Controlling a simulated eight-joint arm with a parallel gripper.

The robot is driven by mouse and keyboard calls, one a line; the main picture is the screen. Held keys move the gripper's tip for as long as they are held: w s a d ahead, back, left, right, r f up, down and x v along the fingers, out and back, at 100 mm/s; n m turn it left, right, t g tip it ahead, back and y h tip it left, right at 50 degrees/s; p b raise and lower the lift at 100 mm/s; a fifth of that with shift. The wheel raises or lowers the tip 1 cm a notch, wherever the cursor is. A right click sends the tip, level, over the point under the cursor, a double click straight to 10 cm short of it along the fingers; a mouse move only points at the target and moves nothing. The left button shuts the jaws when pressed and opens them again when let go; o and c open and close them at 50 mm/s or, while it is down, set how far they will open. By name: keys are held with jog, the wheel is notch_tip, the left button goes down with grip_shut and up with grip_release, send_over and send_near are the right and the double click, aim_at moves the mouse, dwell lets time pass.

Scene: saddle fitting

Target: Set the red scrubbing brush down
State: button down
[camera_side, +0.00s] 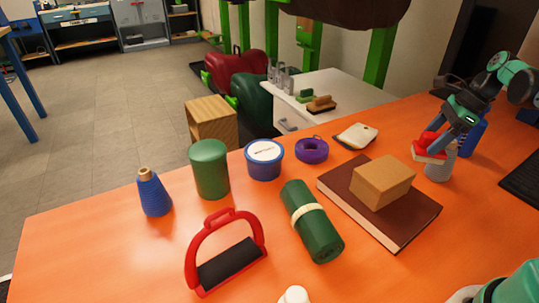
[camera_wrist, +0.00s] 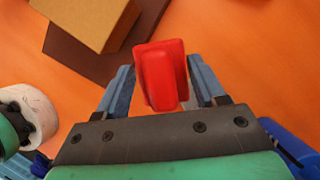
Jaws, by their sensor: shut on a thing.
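The red scrubbing brush (camera_side: 430,146) is at the right of the orange table in the side view, with a pale underside. My gripper (camera_side: 444,135) reaches down to it from the upper right. In the wrist view the brush (camera_wrist: 162,75) sits between the two blue-grey fingers of my gripper (camera_wrist: 162,88), which is shut on it. In the side view the brush appears raised, in front of the upper part of a grey container (camera_side: 438,171). I cannot tell whether they touch.
A brown book (camera_side: 405,222) with a tan block (camera_side: 382,183) on it lies left of the brush. A white sponge-like pad (camera_side: 356,136) lies behind them. A blue object (camera_side: 471,140) stands close to my gripper. Bare orange table (camera_side: 470,215) shows in front of the container.

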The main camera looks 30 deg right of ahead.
send_over(413, 184)
jog(key=shift+f, duration=3.85)
jog(key=shift+c, duration=0.4)
grip_release()
jog(key=shift+f, duration=0.15)
